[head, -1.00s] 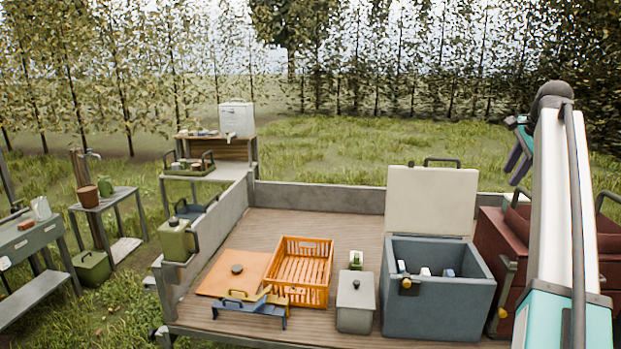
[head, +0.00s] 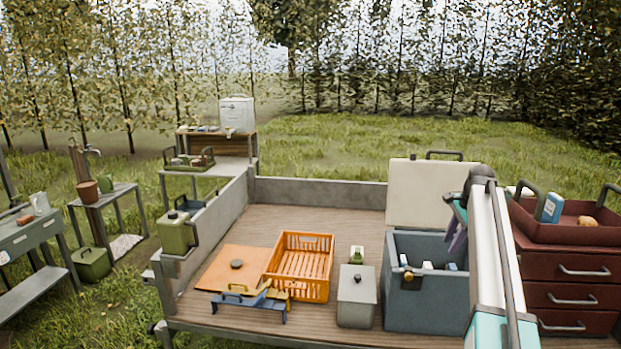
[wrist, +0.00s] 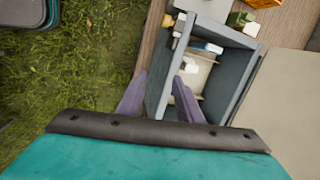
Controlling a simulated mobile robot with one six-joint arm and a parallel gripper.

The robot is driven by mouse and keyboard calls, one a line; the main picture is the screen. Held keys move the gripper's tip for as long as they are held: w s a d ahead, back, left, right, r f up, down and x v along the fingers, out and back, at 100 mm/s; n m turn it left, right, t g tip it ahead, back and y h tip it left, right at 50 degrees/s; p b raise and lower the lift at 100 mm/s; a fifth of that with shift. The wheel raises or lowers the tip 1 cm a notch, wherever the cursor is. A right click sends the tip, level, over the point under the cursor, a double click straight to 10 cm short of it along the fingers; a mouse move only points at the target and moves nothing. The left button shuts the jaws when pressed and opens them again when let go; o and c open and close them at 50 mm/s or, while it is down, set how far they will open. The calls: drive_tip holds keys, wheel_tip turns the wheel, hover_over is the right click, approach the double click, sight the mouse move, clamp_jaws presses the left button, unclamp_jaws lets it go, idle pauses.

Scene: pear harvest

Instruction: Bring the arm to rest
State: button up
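My gripper (head: 456,238) hangs in front of the open lid of the blue-grey cool box (head: 427,309), near the box's right side. In the wrist view my gripper (wrist: 160,78) shows two purple fingers spread apart with nothing held between them. The cool box shows there beyond the fingers, its near wall (wrist: 167,68) partly seen between them. Several white and blue items (head: 427,267) lie inside the box. The pale lid (head: 415,190) stands upright behind it. My arm hides the box's right edge in the head view.
A red drawer cabinet (head: 572,270) stands right of my arm, with a blue-and-white carton (head: 552,207) in its top tray. The deck behind the crate is clear.

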drive_tip(key=s+a+f+n+g+b, duration=0.1)
drive_tip(key=s+a+f, duration=0.4)
drive_tip(key=f, duration=0.7)
drive_tip(key=s+a+f+n+g+b, duration=0.1)
drive_tip(key=s+a+f+g, duration=0.15)
drive_tip(key=a+f, duration=0.7)
drive_tip(key=s+a+f+n+g+b, duration=0.1)
drive_tip(key=s+a+f, duration=0.3)
drive_tip(key=f, duration=1)
drive_tip(key=s+a+f+n+g+b, duration=0.15)
drive_tip(key=s+a+f, duration=0.25)
drive_tip(key=s+f, duration=0.5)
drive_tip(key=s+a+f+n+g+b, duration=0.15)
drive_tip(key=s+a+f, duration=0.25)
drive_tip(key=s+f, duration=0.55)
drive_tip(key=s+a+f+n, duration=0.1)
drive_tip(key=s+f+n, duration=0.2)
drive_tip(key=s, duration=0.6)
drive_tip(key=s+f+n, duration=0.2)
drive_tip(key=s+n, duration=0.3)
drive_tip(key=s, duration=0.5)
drive_tip(key=s+a+f+n+h+b, duration=0.1)
drive_tip(key=s+f+n, duration=0.2)
drive_tip(key=s, duration=0.6)
drive_tip(key=shift+s+a+f+n+g, duration=0.25)
drive_tip(key=shift+a+f+n+g, duration=0.1)
drive_tip(key=shift+n, duration=0.25)
drive_tip(key=shift+d+r, duration=0.1)
drive_tip(key=shift+d, duration=0.05)
